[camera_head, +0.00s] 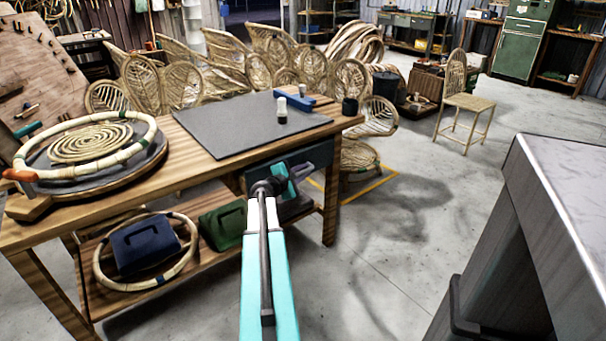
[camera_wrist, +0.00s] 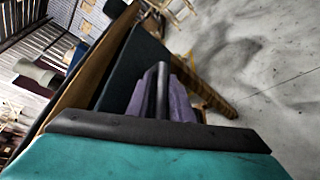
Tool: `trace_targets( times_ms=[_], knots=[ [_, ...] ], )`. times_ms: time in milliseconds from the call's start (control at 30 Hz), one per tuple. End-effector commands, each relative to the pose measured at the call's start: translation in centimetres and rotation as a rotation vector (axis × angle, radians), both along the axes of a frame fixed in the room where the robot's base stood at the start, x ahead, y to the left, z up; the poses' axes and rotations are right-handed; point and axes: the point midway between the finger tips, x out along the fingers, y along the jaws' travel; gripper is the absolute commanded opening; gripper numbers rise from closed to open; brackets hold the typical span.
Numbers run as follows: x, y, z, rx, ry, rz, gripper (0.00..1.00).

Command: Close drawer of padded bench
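The padded bench is a wooden workbench (camera_head: 190,172) with a dark grey pad (camera_head: 235,125) on its top. Its dark blue-grey drawer (camera_head: 318,153) sits under the right part of the top, partly behind my arm. How far the drawer stands out is hard to tell. My gripper (camera_head: 283,178) is right at the drawer front in the head view, and its fingertips are hard to make out. In the wrist view, my gripper (camera_wrist: 160,98) is close to a dark panel (camera_wrist: 132,65) beside the wooden bench edge. Whether it touches or grips a handle is unclear.
On the bench top stand a small white-capped bottle (camera_head: 281,108), a blue tool (camera_head: 295,100) and a rattan ring (camera_head: 85,145). A blue case (camera_head: 147,243) and a green case (camera_head: 222,226) lie on the lower shelf. Grey floor is clear to the right, before a grey-topped table (camera_head: 570,180).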

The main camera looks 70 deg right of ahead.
Motion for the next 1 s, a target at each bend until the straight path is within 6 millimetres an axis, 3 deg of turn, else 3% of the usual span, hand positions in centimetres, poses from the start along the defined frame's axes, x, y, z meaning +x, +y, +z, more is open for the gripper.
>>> trace_targets(
  times_ms=[367,500,767,1000],
  knots=[
    [-0.1,-0.2,-0.1,0.000,0.000,0.000,0.20],
    [0.0,-0.2,0.0,0.000,0.000,0.000,0.00],
    [0.1,-0.3,0.0,-0.001,0.001,0.001,0.00],
    [1.4,-1.3,0.0,-0.001,0.001,0.001,0.00]
  ],
)
